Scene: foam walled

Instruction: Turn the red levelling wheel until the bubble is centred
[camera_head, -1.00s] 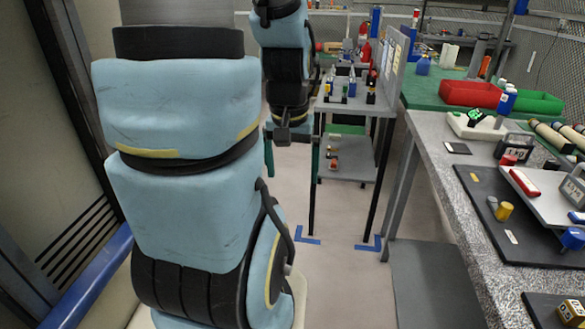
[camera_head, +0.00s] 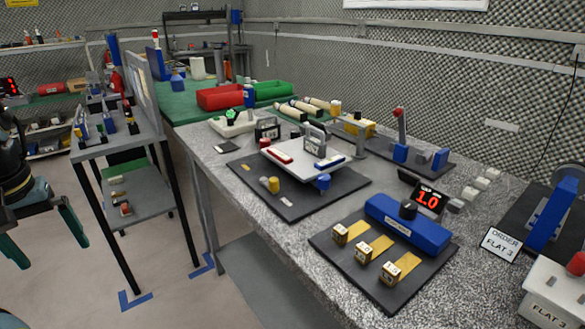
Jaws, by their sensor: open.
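A levelling platform stands on the grey speckled bench: a white plate (camera_head: 308,161) raised over a black base (camera_head: 295,205). On the plate lie a red-topped bar (camera_head: 277,151) and a blue-topped bar (camera_head: 328,163). A blue knob (camera_head: 323,182) sits under the plate's near corner and a yellow knob (camera_head: 270,184) stands on the base. Some red shows at the plate's back left corner (camera_head: 267,134); I cannot tell if it is the red wheel. The bubble is too small to read. My gripper (camera_head: 46,243) is open and empty at the far left, well away from the bench.
A black board with a blue block (camera_head: 407,224) and a red 1.0 display is nearer. A sign (camera_head: 500,243) reads FLAT 3. Red (camera_head: 219,97) and green bins stand behind. A grey shelf stand (camera_head: 135,190) stands between my gripper and the bench. Floor is clear before it.

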